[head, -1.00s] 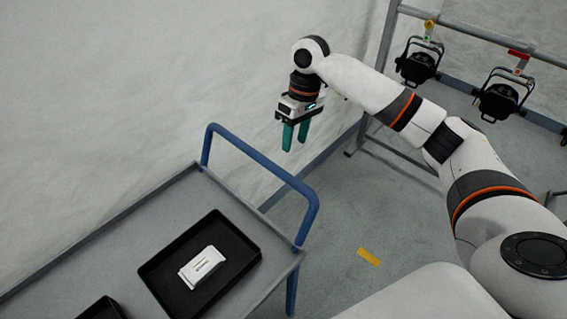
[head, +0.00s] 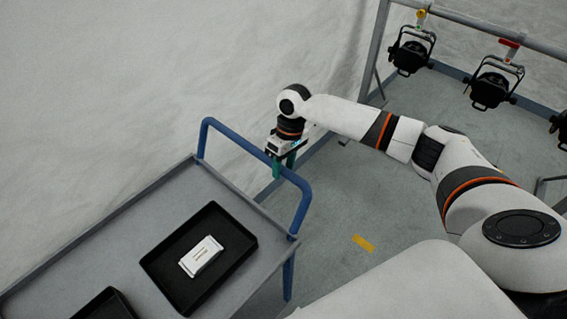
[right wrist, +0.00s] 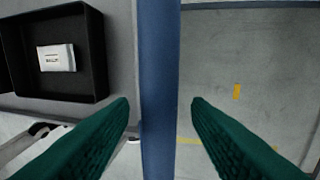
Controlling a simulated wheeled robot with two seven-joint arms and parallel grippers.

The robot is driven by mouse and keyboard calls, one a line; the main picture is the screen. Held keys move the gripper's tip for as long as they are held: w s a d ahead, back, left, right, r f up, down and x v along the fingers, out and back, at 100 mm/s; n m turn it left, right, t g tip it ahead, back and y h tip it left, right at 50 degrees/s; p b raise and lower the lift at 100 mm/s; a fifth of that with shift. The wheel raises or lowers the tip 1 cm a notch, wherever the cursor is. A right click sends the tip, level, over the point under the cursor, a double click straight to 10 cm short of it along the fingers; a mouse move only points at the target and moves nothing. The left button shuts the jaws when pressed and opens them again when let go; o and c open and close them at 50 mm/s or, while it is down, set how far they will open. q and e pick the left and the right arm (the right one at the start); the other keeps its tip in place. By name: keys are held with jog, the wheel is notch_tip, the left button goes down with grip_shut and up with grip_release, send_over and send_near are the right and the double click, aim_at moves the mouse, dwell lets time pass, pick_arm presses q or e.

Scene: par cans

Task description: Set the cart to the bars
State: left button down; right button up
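My right gripper (head: 283,168) is at the handle's top bar. In the right wrist view my gripper (right wrist: 159,101) is open, and the blue handle (right wrist: 159,60) runs between its two teal fingers with a gap on each side. The grey bars (head: 480,33) stand at the upper right, with black par cans (head: 491,88) hanging from the top one. My left gripper is out of view.
A black tray (head: 163,262) with a white packet (head: 201,256) lies on the cart. Part of another black tray (head: 106,305) shows beside it. A yellow floor mark (head: 363,243) lies on open grey floor between cart and bars. A pale wall is behind.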

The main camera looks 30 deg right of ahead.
grip_shut()
